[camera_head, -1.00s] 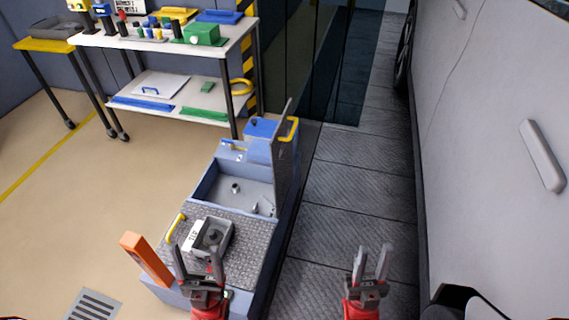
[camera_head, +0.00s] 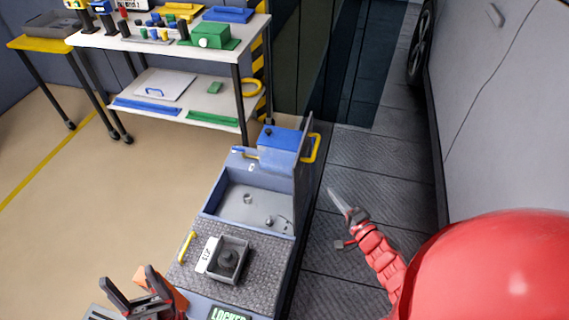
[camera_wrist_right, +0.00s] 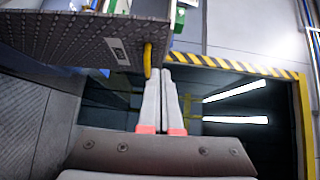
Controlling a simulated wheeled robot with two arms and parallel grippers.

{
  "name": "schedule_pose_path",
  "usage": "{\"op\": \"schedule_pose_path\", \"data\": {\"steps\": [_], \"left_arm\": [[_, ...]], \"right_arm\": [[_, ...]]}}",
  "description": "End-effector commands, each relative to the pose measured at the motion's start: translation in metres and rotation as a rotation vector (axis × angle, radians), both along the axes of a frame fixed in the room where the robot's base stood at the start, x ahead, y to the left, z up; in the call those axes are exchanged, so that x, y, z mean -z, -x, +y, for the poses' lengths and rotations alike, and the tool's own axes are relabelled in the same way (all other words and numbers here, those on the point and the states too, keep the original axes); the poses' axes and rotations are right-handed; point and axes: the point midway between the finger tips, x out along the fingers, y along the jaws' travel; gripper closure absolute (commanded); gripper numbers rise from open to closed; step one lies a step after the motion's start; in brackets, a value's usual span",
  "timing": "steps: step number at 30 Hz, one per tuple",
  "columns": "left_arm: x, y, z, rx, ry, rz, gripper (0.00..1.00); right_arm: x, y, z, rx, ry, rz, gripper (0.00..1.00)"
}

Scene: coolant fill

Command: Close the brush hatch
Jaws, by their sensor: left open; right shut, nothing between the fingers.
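The brush hatch (camera_head: 304,172) is a grey plate standing upright, open, at the right side of the blue-grey machine. A yellow handle (camera_head: 314,148) sits on its outer face near the far end. In the right wrist view the textured hatch (camera_wrist_right: 85,42) fills the upper left, with its yellow handle (camera_wrist_right: 147,60) just beyond the fingertips. My right gripper (camera_head: 334,192) is shut and empty, right of the hatch; its fingers (camera_wrist_right: 168,72) show together in the wrist view. Contact with the handle cannot be told. My left gripper (camera_head: 128,285) is open and empty, left of the machine's near end.
The open bay (camera_head: 245,200) holds small fittings. A grey tray-like part (camera_head: 230,258) sits on the textured near deck (camera_head: 205,285), beside a yellow handle (camera_head: 186,246). A shelf cart (camera_head: 160,50) stands behind. A white vehicle side (camera_head: 500,120) bounds the right.

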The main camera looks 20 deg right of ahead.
Motion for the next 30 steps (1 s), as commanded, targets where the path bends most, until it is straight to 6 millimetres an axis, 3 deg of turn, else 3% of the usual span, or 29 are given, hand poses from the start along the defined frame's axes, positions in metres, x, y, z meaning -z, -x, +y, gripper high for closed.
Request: {"op": "schedule_pose_path", "data": {"steps": [5, 18, 24, 30], "left_arm": [[-0.001, 0.0, 0.0, 0.0, 0.0, 0.001, 0.26], [-0.007, 0.0, 0.0, 0.0, 0.0, 0.0, 0.26], [-0.008, 0.0, 0.0, 0.0, 0.0, 0.0, 0.26], [-0.008, 0.0, 0.0, 0.0, 0.0, 0.0, 0.26]], "right_arm": [[0.0, -0.018, 0.001, 0.002, -0.009, 0.003, 1.0], [0.002, -0.104, 0.018, 0.001, -0.011, 0.001, 1.0], [0.005, -0.118, 0.039, 0.002, -0.009, 0.003, 1.0], [0.005, -0.122, 0.046, 0.001, -0.009, 0.003, 1.0]]}}
